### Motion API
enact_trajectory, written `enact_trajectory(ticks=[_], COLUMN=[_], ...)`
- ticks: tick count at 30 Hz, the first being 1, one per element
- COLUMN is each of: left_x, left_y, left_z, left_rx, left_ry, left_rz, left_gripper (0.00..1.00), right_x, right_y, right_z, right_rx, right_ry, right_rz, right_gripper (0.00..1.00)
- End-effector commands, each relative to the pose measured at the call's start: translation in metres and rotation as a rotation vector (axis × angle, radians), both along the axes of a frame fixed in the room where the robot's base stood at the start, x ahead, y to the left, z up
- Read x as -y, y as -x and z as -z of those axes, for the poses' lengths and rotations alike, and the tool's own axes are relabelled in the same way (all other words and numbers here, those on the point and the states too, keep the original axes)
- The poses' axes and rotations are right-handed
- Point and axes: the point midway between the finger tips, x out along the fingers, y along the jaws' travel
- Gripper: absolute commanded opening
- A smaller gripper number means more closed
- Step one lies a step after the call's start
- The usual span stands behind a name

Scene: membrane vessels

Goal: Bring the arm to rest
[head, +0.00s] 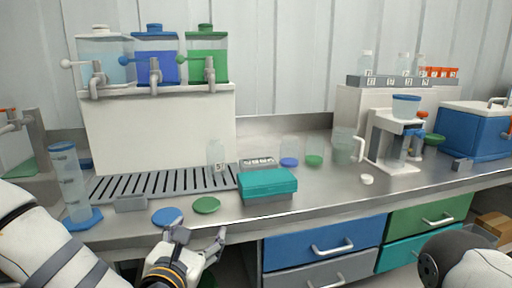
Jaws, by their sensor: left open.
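My left gripper (199,236) is open and empty at the bottom of the head view. It is in front of the counter's front edge, below a blue disc (167,216) and a green disc (206,205) that lie flat on the counter. Its arm comes in from the lower left. Part of my right arm (466,268) shows at the lower right corner; its gripper is out of view.
The steel counter (330,188) holds a teal box (267,185), a clear vessel (217,156) on a slotted tray, and a tall clear cylinder (70,182) on a blue base. Drawers (323,245) are below. Three coloured tanks (155,60) stand on a white stand. A blue cooler (474,126) is at right.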

Motion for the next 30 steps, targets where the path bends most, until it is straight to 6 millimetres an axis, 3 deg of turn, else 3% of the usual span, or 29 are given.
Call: enact_trajectory(ticks=[5, 8, 10, 13, 15, 18, 21, 24, 30], left_x=[0.013, 0.008, -0.002, -0.026, -0.047, -0.075, -0.093, -0.101, -0.101], left_y=[0.065, 0.126, 0.180, 0.266, 0.323, 0.387, 0.426, 0.441, 0.442], left_z=[0.113, 0.178, 0.219, 0.263, 0.279, 0.286, 0.284, 0.282, 0.282], left_rx=[-0.240, -0.367, -0.436, -0.482, -0.467, -0.395, -0.314, -0.269, -0.260], left_ry=[-0.546, -0.883, -1.114, -1.395, -1.525, -1.613, -1.625, -1.621, -1.621], left_rz=[0.296, 0.569, 0.818, 1.245, 1.555, 1.939, 2.188, 2.293, 2.304], left_gripper=[0.66, 0.66, 0.66, 0.66, 0.66, 0.66, 0.66, 0.66, 0.66], right_x=[0.000, 0.000, 0.000, 0.000, 0.000, 0.000, 0.000, 0.000, 0.000], right_y=[-0.004, -0.005, -0.005, -0.006, -0.007, -0.008, -0.008, -0.008, -0.008], right_z=[-0.001, -0.003, -0.003, -0.005, -0.005, -0.006, -0.007, -0.007, -0.006], right_rx=[0.013, 0.016, 0.018, 0.022, 0.024, 0.027, 0.029, 0.029, 0.029], right_ry=[0.001, 0.000, 0.000, 0.000, 0.000, 0.000, 0.000, 0.000, 0.000], right_rz=[0.000, 0.000, 0.000, 0.000, 0.000, 0.000, 0.000, 0.000, 0.000], right_gripper=[0.40, 0.40, 0.40, 0.40, 0.40, 0.40, 0.40, 0.40, 0.40])
